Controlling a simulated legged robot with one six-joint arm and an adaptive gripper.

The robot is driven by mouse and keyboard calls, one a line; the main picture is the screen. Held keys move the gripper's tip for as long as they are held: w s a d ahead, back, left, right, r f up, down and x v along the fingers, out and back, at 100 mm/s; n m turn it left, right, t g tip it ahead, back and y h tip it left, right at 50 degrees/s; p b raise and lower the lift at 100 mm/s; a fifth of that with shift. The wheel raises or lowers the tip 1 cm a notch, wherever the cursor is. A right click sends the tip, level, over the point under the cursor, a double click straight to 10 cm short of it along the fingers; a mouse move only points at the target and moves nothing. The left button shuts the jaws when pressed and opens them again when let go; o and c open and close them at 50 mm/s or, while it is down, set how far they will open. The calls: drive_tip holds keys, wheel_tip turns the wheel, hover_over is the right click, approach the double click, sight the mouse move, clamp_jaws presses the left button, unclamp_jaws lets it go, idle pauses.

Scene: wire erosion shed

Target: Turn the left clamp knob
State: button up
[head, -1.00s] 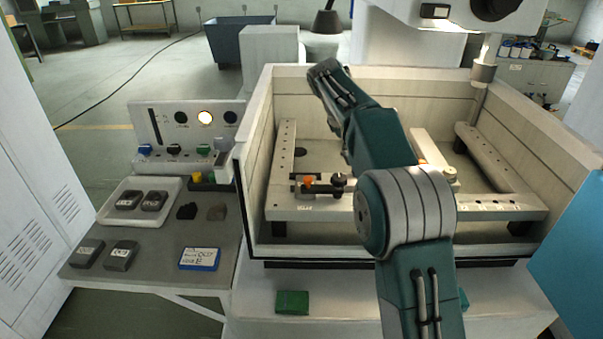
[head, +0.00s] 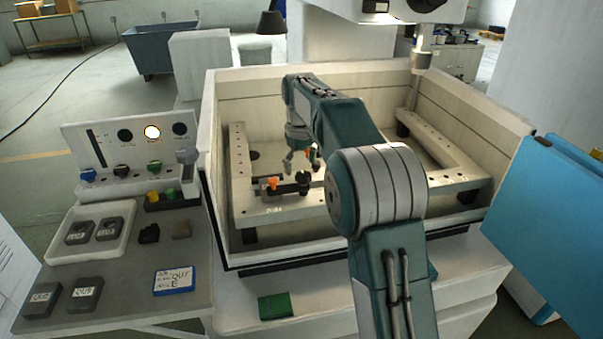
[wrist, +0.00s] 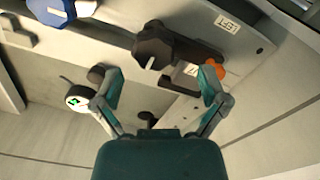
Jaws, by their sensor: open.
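The left clamp knob (wrist: 152,47) is black with a white pointer line, on a dark clamp bar beside an upside-down "LEFT" label (wrist: 229,22) in the wrist view. An orange piece (wrist: 214,68) sits at the bar's far end. In the head view the black knob (head: 303,179) and the orange piece (head: 272,183) are on the front rail of the tank. My gripper (wrist: 158,82) is open and empty, its fingers spread below the knob in the picture and apart from it. In the head view my gripper (head: 300,164) hangs just above the knob, tilted down.
A blue knob (wrist: 50,11) and a round white piece with a green mark (wrist: 78,101) lie left in the wrist view. The pale tank walls (head: 213,190) surround the work area. A control panel (head: 127,152) and side table (head: 120,270) stand left.

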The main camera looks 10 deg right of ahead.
sight(303, 175)
wheel_tip(303, 175, down, 2)
drive_tip(key=shift+a+f, duration=0.1)
drive_tip(key=shift+a, duration=0.05)
drive_tip(key=shift+d+f, duration=0.2)
drive_tip(key=shift+d, duration=0.7)
drive_tip(key=shift+a, duration=0.3)
drive_tip(key=c, duration=0.9)
drive_tip(key=shift+a, duration=0.25)
drive_tip(key=shift+c, duration=1.2)
drive_tip(key=shift+d+f+m, duration=0.1)
drive_tip(key=shift+d+m, duration=0.1)
drive_tip(key=shift+m, duration=1.7)
drive_tip(key=shift+f, duration=0.1)
